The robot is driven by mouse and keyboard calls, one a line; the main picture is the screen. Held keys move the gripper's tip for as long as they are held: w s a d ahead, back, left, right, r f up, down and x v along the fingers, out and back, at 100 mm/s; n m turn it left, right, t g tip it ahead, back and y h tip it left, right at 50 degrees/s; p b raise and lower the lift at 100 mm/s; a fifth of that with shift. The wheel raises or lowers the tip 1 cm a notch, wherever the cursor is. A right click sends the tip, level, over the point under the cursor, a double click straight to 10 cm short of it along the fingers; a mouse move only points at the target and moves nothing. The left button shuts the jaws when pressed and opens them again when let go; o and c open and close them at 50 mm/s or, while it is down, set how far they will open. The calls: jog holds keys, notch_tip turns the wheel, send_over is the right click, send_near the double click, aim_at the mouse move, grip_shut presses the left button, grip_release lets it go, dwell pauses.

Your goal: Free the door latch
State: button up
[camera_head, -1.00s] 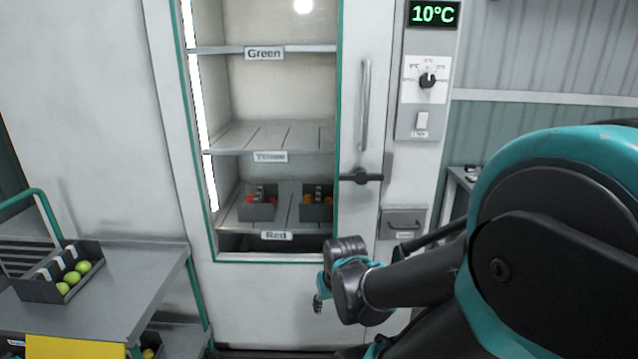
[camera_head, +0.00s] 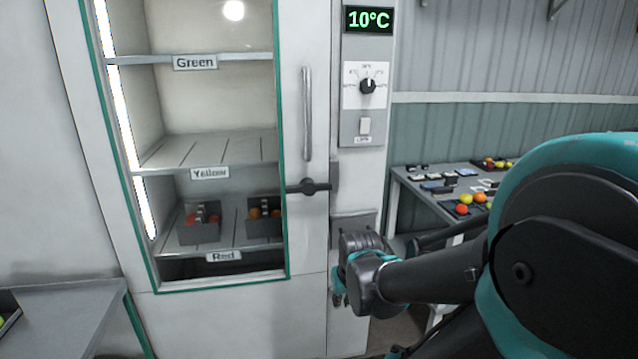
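The door latch (camera_head: 308,187) is a dark handle with a round hub, lying level across the right edge of the cabinet door. A long vertical grey door handle (camera_head: 307,113) is above it. The cabinet door (camera_head: 304,238) looks shut, with shelves showing through its window. My gripper (camera_head: 338,298) is low in front of the cabinet, below and to the right of the latch and apart from it. Its fingers are small and partly hidden behind my wrist, so I cannot tell whether they are open.
Right of the door are a 10°C display (camera_head: 368,19), a dial (camera_head: 367,86) and a switch (camera_head: 365,126). A table (camera_head: 408,184) with tomatoes stands at the right. A grey cart (camera_head: 70,310) is at the lower left. Two crates stand on the Red shelf (camera_head: 237,243).

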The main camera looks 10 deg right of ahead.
jog(key=shift+t, duration=0.5)
jog(key=w+r, duration=0.4)
jog(key=r, duration=0.1)
jog(key=w+r, duration=1)
jog(key=shift+w+d, duration=0.1)
jog(key=shift+d, duration=0.3)
grip_shut()
jog(key=w+r, duration=0.5)
jog(key=r, duration=0.5)
jog(key=w+d+r+t, duration=0.1)
jog(key=w+r, duration=0.4)
jog(key=r, duration=0.5)
jog(key=shift+d+r, duration=0.25)
jog(key=shift+r, duration=0.1)
send_over(328, 187)
jog(key=f, duration=0.7)
jog(key=shift+w+f, duration=0.2)
jog(key=shift+f, duration=0.15)
notch_tip(328, 187, down, 3)
jog(key=shift+f, duration=0.2)
jog(key=shift+s+f, duration=0.2)
jog(key=shift+f, duration=0.4)
